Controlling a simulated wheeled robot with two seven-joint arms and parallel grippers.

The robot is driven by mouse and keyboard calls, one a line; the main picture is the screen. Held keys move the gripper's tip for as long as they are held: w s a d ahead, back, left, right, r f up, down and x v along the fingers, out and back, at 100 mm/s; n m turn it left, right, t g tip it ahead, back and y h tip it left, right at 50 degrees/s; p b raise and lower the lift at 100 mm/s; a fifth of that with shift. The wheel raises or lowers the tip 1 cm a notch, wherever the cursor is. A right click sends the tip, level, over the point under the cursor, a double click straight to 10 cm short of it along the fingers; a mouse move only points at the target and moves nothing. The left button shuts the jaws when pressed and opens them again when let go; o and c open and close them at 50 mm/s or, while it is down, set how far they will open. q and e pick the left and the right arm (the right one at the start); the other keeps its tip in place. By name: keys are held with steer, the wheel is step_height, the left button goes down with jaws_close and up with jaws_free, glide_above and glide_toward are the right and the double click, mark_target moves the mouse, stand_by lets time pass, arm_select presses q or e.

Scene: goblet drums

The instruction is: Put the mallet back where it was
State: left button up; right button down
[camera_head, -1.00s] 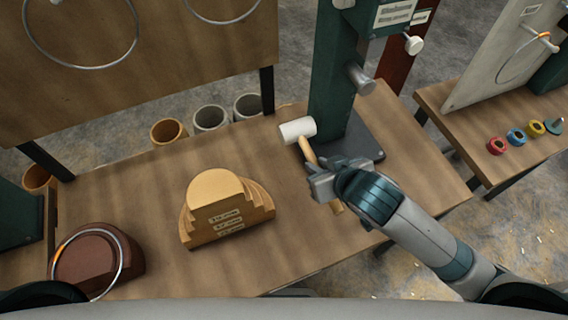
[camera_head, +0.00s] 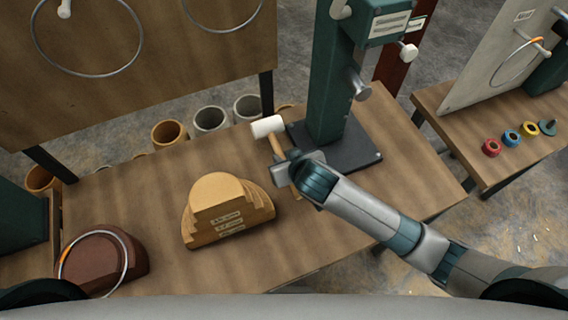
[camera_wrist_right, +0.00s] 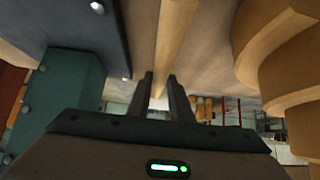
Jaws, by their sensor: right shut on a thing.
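The mallet has a white cylindrical head (camera_head: 267,126) and a light wooden handle (camera_head: 276,148). My right gripper (camera_head: 285,172) is shut on the handle, with the head beyond it, left of the green post's dark base. In the right wrist view the pale handle (camera_wrist_right: 174,38) runs up from between the two dark fingers (camera_wrist_right: 160,88). The head is not seen there. I cannot tell how far the mallet is above the table. My left gripper is not in view.
A green post (camera_head: 335,85) on a dark base (camera_head: 350,157) stands close right of the mallet. A stepped wooden block (camera_head: 222,205) is to the left, and a brown block with a metal ring (camera_head: 108,262) farther left. Several pots (camera_head: 210,118) stand behind the table.

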steer(key=shift+f+p, duration=0.6)
steer(key=shift+f, duration=1.4)
steer(key=c, duration=1.6)
jaws_free()
steer(key=b+v, duration=0.1)
steer(key=v, duration=1.1)
steer(key=shift+s+b, duration=0.1)
steer(key=shift+b, duration=0.3)
